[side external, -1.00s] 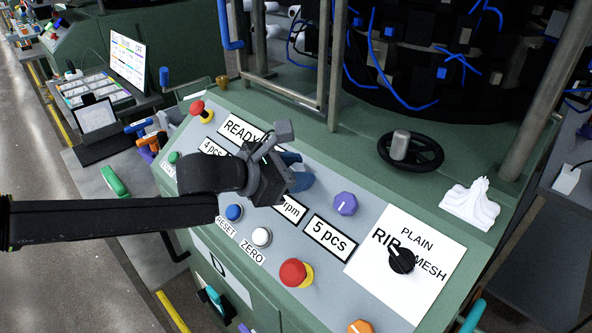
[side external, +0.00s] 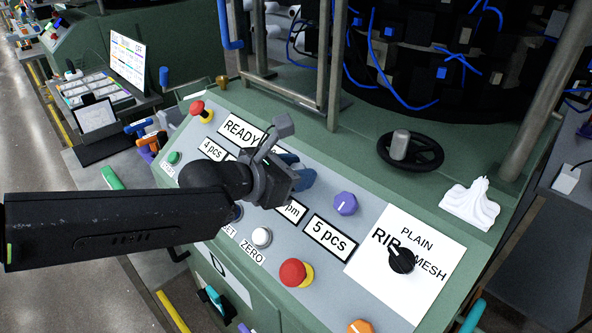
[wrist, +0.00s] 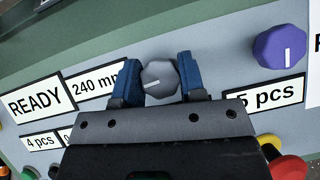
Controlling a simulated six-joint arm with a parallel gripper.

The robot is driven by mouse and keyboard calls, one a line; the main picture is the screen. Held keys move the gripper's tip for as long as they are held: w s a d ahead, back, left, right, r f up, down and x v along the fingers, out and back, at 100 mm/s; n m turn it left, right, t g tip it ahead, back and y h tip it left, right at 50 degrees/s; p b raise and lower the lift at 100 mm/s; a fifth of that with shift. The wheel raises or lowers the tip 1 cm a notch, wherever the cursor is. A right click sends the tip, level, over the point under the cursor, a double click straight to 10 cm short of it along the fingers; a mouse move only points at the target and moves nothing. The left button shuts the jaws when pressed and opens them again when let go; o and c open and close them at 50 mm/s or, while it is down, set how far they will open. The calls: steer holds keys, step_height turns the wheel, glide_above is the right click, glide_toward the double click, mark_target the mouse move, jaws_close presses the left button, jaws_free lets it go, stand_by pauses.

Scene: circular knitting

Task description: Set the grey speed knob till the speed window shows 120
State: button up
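The grey speed knob (wrist: 159,79) shows in the wrist view, its white pointer line aimed left and slightly down. My gripper (wrist: 160,78) has one blue finger on each side of it, both seemingly touching it. In the side external view, my gripper (side external: 300,180) is over the panel and hides the knob. The speed window (side external: 292,210) shows only the end of "rpm" there; its number is hidden behind my gripper. It cannot be read in the wrist view.
A purple knob (side external: 345,204) and the "5 pcs" window (side external: 330,238) are to the right. A red mushroom button (side external: 292,272) and white ZERO button (side external: 262,237) sit nearer the front. A black selector (side external: 401,260) is on a white plate. A window reading "240 mm" (wrist: 97,78) is beside READY.

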steer(key=shift+o, duration=0.9)
steer(key=shift+r, duration=0.1)
steer(key=shift+a, duration=0.1)
steer(key=shift+s+a+r, duration=0.2)
steer(key=shift+s, duration=0.05)
steer(key=v, duration=0.4)
steer(key=shift+r, duration=0.1)
step_height(320, 180, up, 7)
steer(key=shift+o, duration=0.2)
